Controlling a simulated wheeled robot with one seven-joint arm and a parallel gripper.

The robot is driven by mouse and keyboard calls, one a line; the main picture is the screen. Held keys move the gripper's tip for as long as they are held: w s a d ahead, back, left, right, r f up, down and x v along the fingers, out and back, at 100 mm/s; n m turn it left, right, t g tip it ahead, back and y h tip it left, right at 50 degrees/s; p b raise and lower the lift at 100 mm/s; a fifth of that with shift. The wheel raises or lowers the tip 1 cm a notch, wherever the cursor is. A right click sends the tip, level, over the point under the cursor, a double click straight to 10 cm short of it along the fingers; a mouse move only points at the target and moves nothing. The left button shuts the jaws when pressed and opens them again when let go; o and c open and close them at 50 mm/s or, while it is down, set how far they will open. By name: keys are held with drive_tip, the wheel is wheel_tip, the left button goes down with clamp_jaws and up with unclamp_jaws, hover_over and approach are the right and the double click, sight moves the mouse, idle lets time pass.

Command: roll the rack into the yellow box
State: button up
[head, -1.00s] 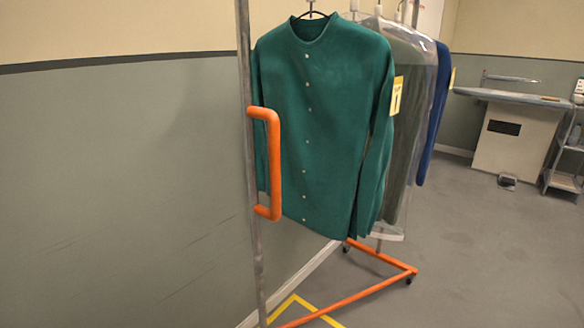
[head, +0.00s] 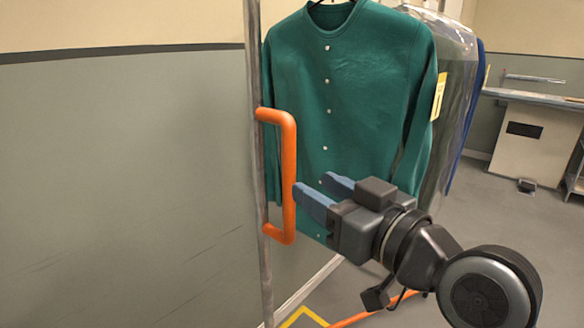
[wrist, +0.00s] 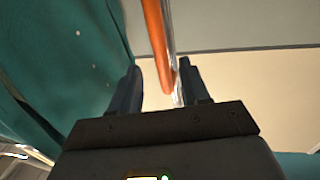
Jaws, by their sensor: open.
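The rack's metal post (head: 252,80) stands upright at the left of the head view, with an orange handle (head: 289,165) on it. My gripper (head: 312,184) is open at the handle's right side, its blue fingers pointing left. In the wrist view the handle (wrist: 155,35) and the post run between my open fingers (wrist: 160,75), nearer the right finger. Contact cannot be told. The rack's orange base bar shows partly at the bottom, mostly behind my arm. A corner of the yellow box (head: 302,313), a line on the floor, shows beside the rack's foot.
A green shirt (head: 345,90) and bagged garments (head: 455,110) hang on the rack close behind my gripper. A grey wall (head: 120,190) runs along the left. A pressing table (head: 530,130) stands at the back right. Grey floor lies open between.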

sight(293, 173)
drive_tip(key=x, duration=0.8)
drive_tip(key=shift+r+p, duration=0.1)
drive_tip(key=shift+p, duration=0.25)
drive_tip(key=shift+c, duration=0.2)
clamp_jaws()
